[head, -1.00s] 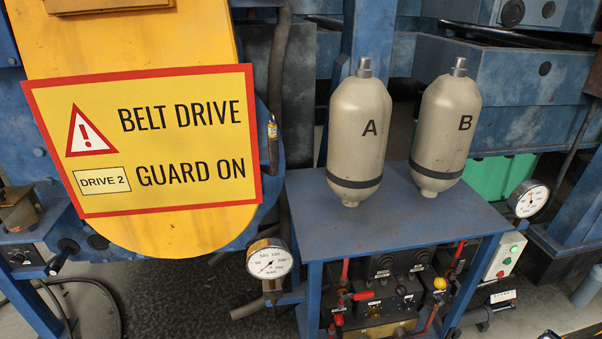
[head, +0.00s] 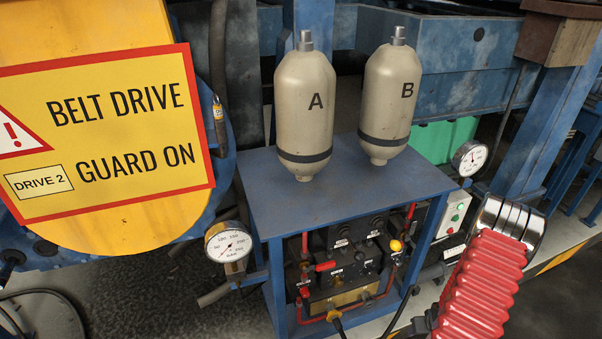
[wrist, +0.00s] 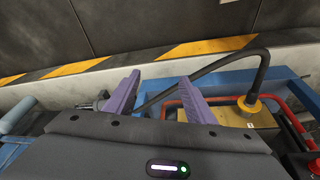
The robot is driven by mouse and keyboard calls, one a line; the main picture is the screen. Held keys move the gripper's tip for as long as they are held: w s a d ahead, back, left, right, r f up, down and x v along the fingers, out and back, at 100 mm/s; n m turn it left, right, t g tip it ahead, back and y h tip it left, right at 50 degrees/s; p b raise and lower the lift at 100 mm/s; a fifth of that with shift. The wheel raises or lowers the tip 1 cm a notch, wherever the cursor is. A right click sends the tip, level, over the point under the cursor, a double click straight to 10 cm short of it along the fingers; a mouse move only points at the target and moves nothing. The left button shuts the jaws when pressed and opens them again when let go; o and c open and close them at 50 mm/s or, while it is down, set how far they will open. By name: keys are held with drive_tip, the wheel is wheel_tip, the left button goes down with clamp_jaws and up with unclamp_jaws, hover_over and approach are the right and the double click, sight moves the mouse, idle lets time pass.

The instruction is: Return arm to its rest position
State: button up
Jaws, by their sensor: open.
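My gripper (wrist: 160,77) shows in the wrist view with its two purple fingers spread apart. It is open, with nothing held between the fingers. A black hose (wrist: 222,64) passes beyond the fingers and runs to a brass fitting (wrist: 248,103) on the right. I cannot tell whether the fingers touch the hose. In the head view, a red bellows-covered section of my arm (head: 482,287) rises at the lower right. My gripper itself is not seen in that view.
A blue stand (head: 262,193) bears two beige cylinders, A (head: 305,112) and B (head: 390,98). A pressure gauge (head: 228,245) is at its left; another (head: 469,158) is at right. A yellow belt guard (head: 100,20) fills the left. Striped floor edging (wrist: 205,46) crosses the wrist view.

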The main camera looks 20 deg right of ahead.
drive_tip(key=w+a+r+g, duration=0.1)
drive_tip(key=a+r, duration=0.4)
drive_tip(key=r, duration=0.5)
drive_tip(key=w+a+r+g, duration=0.1)
drive_tip(key=a+r, duration=0.3)
drive_tip(key=r, duration=0.5)
drive_tip(key=w+a+r+g, duration=0.1)
drive_tip(key=a+r, duration=0.4)
drive_tip(key=r, duration=0.5)
drive_tip(key=s+a+r+n+t+y, duration=0.1)
drive_tip(key=s+a+r+n+t, duration=0.1)
drive_tip(key=a+r, duration=1.1)
drive_tip(key=s+a+r+n+t+y, duration=0.1)
drive_tip(key=s+a+r+n+t, duration=0.1)
drive_tip(key=a+r, duration=1.1)
drive_tip(key=a+t, duration=0.1)
drive_tip(key=a, duration=0.2)
drive_tip(key=shift+a+r+t, duration=0.2)
drive_tip(key=shift+a+t, duration=0.05)
drive_tip(key=shift+t, duration=0.05)
